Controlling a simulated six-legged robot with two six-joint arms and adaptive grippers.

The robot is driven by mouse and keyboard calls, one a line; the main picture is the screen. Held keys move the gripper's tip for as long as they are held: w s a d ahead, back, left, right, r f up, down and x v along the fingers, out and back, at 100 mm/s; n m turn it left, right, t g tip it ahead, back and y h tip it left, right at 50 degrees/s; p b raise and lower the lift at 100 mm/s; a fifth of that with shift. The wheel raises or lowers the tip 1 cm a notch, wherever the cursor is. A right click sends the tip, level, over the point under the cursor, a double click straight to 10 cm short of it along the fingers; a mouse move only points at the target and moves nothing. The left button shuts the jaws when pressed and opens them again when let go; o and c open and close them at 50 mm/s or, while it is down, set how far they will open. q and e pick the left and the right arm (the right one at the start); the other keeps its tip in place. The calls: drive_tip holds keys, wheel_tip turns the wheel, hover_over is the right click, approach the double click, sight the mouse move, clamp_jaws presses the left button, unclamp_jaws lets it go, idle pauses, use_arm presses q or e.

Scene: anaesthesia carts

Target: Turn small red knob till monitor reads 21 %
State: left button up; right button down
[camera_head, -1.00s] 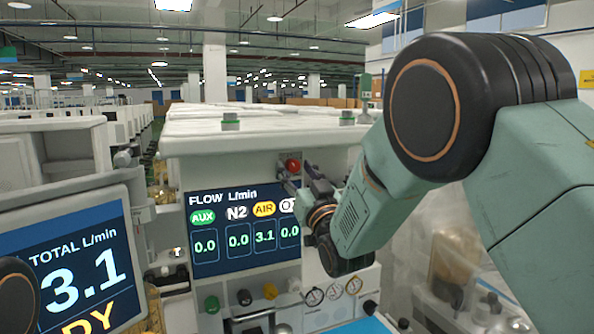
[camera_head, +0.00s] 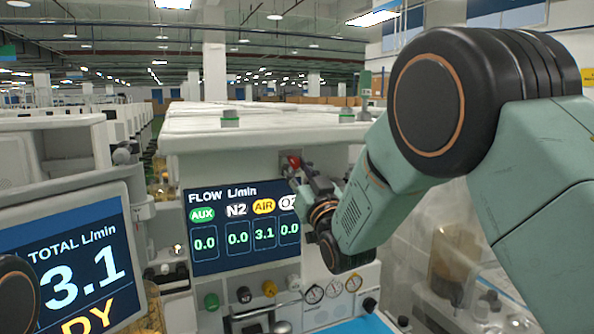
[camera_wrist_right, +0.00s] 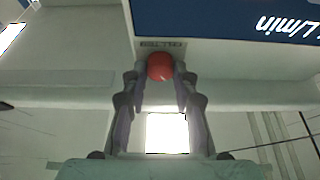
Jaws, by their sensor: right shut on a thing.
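The small red knob (camera_head: 293,161) sits on the white cart's front panel, above and right of the flow screen (camera_head: 243,229). My right gripper (camera_head: 296,173) is at the knob, with its fingers partly in front of it. In the right wrist view the red knob (camera_wrist_right: 160,67) lies between the two fingertips of the right gripper (camera_wrist_right: 160,77), which are shut on it. The flow screen reads AUX 0.0, N2 0.0, AIR 3.1 and O2 0.0. The left monitor (camera_head: 70,262) reads TOTAL 3.1 L/min; no percent reading shows. My left gripper is not in view.
Below the flow screen are green, black and yellow knobs (camera_head: 270,288) and several round gauges (camera_head: 334,289). A blue surface (camera_head: 352,326) lies at the bottom. A clear-covered cart (camera_head: 455,255) stands at the right.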

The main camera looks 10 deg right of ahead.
drive_tip(key=shift+d+f+n+y+b, duration=0.15)
drive_tip(key=shift+n+y+b, duration=0.25)
drive_tip(key=shift+n+b, duration=0.3)
drive_tip(key=shift+n+y, duration=0.4)
drive_tip(key=shift+n, duration=0.2)
drive_tip(key=c, duration=1.4)
unclamp_jaws()
drive_tip(key=o, duration=0.3)
drive_tip(key=shift+w, duration=0.2)
drive_tip(key=shift+o, duration=0.2)
drive_tip(key=shift+s, duration=0.2)
drive_tip(key=v, duration=1.1)
drive_tip(key=shift+s, duration=0.4)
